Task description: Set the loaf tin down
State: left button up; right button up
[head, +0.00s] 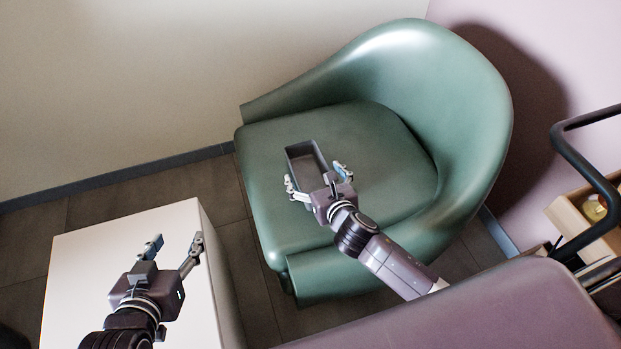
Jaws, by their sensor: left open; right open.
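The loaf tin (303,163) is a dark grey, open rectangular tin. It rests on the seat of the green armchair (385,150) in the head view. My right gripper (315,180) is open at the near end of the tin, with its fingers spread to either side. The gripper hides the tin's near end, and I cannot tell whether a finger touches it. My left gripper (175,247) is open and empty above the white block-shaped table (75,262), well to the left of the armchair.
The seat around the tin is clear. The chair's curved back and arms rise behind and to the right. A wooden box (570,215) with a yellowish item stands at the right edge, near a black bar (580,165). Dark floor tiles separate the table and chair.

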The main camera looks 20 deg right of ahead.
aim_at(307, 165)
jog(key=shift+b+x, duration=0.4)
jog(key=shift+x, duration=0.7)
jog(key=shift+w, duration=0.2)
pick_arm(q)
jog(key=w+d+r+t, duration=0.1)
jog(key=w+r+t, duration=0.1)
jog(key=r, duration=0.3)
jog(key=shift+w+d+t+h, duration=0.25)
jog(key=shift+w+t+h, duration=0.15)
jog(key=shift+w, duration=0.15)
pick_arm(e)
jog(key=shift+c, duration=0.4)
jog(key=c, duration=1.5)
